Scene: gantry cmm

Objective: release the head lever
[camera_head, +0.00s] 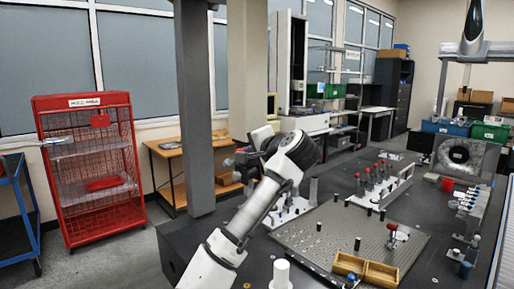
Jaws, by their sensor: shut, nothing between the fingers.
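My white arm rises from the bottom middle to a dark wrist near the picture's centre. My gripper (246,160) is at the far side of this wrist, small and partly hidden by it; it is shut and empty. I cannot make out the head lever for certain. My wrist and arm cover part of the table behind them. I cannot tell whether the fingers touch anything.
A dark table (430,185) carries a perforated plate (335,235), a rack of red-topped probes (372,180), a wooden tray (365,270) and a ring gauge block (465,157). A grey column (195,110) stands left of my arm. A red cage shelf (92,165) stands further left.

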